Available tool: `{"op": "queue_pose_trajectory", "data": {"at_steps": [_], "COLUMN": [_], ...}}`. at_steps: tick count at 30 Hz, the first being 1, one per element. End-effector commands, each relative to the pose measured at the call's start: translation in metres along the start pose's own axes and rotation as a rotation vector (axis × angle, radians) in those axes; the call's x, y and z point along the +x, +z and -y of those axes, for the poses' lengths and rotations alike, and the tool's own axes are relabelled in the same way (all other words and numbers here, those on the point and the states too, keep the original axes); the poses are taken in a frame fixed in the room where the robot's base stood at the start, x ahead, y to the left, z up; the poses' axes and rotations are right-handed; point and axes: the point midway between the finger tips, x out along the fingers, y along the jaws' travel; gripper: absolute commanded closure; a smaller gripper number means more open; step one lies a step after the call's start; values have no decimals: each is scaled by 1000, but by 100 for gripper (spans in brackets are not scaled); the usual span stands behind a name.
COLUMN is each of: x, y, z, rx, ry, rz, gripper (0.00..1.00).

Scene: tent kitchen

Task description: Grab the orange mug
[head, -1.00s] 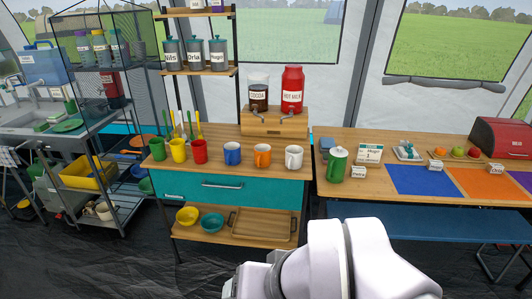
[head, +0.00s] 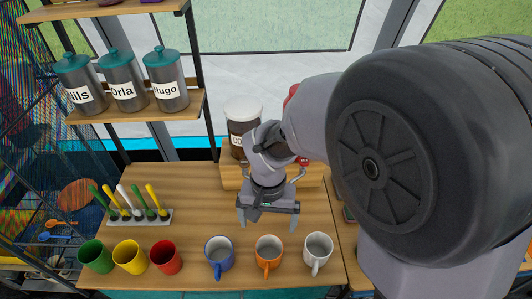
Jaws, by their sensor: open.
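The orange mug (head: 268,257) stands upright near the front edge of the wooden counter (head: 190,213), between a blue mug (head: 219,258) on its left and a white mug (head: 318,253) on its right. My gripper (head: 267,224) hangs just behind the orange mug in the picture, fingers pointing down and spread apart, with nothing between them. The gripper appears apart from the mug; its exact height above the counter is hard to tell.
Green, yellow and red cups (head: 166,258) stand in the same row to the left. A rack of coloured spoons (head: 140,216) lies behind them. The cocoa dispenser (head: 240,130) on a wooden stand is behind my gripper. A shelf (head: 140,105) holds labelled canisters.

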Motion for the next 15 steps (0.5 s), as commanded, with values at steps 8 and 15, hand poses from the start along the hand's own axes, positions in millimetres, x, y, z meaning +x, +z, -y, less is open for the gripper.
{"op": "queue_pose_trajectory", "data": {"at_steps": [8,15], "x": [87,121], "y": [2,1], "z": [-1,0], "rx": [0,0], "ry": [2,0], "rz": [5,1], "gripper": [4,4]}}
